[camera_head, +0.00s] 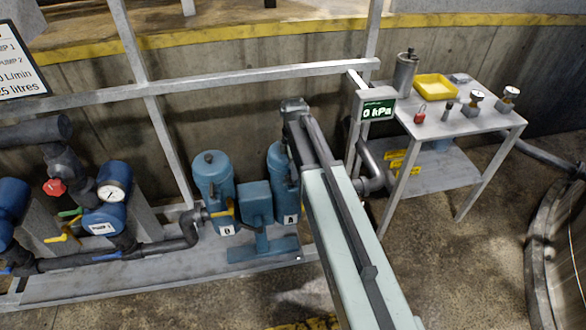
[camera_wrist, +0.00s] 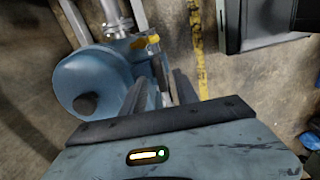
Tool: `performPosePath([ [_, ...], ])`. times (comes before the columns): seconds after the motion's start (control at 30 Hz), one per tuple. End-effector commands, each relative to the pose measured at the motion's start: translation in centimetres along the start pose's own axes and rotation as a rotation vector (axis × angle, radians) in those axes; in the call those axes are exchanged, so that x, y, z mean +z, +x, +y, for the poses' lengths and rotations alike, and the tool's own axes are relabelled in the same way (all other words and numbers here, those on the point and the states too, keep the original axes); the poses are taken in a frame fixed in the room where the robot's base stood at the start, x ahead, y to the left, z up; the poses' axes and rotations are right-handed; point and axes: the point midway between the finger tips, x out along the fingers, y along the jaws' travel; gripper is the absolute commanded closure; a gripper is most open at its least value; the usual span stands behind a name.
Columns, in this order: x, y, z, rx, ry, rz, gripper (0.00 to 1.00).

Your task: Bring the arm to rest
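My arm (camera_head: 345,235) reaches up and away from the bottom right of the head view. Its far end, near my gripper (camera_head: 294,106), is in front of the concrete wall, just below the grey rail. In the wrist view, the two dark fingers of my gripper (camera_wrist: 160,80) stand apart, with nothing clearly held between them. A blue rounded vessel (camera_wrist: 92,82) with a dark knob lies beyond the left finger. A grey fitting with a yellow handle (camera_wrist: 146,42) shows past the fingertips. I cannot tell how far the fingers are from these.
Blue canister B (camera_head: 213,180) and canister A (camera_head: 283,185), partly behind my arm, stand on a metal skid. Pumps and pipes (camera_head: 105,210) fill the left. A grey side table (camera_head: 460,130) and "0 kPa" display (camera_head: 377,110) stand right. Open floor (camera_head: 450,265) lies lower right.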

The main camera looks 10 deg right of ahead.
Motion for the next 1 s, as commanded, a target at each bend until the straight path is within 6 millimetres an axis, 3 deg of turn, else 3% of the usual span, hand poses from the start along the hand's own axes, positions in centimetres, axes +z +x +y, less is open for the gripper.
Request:
performPosePath([
  [0.03,0.0,-2.1,0.0,0.0,0.0,0.0,0.64],
  [0.2,0.0,-4.1,0.0,-0.001,0.0,0.0,0.64],
  [0.73,0.0,-3.8,-0.3,-0.001,-0.001,0.0,0.64],
  [0.87,0.0,-3.8,-3.2,-0.001,0.012,0.0,0.64],
  [1.0,0.2,-3.8,-8.3,0.0,0.315,0.0,0.64],
])
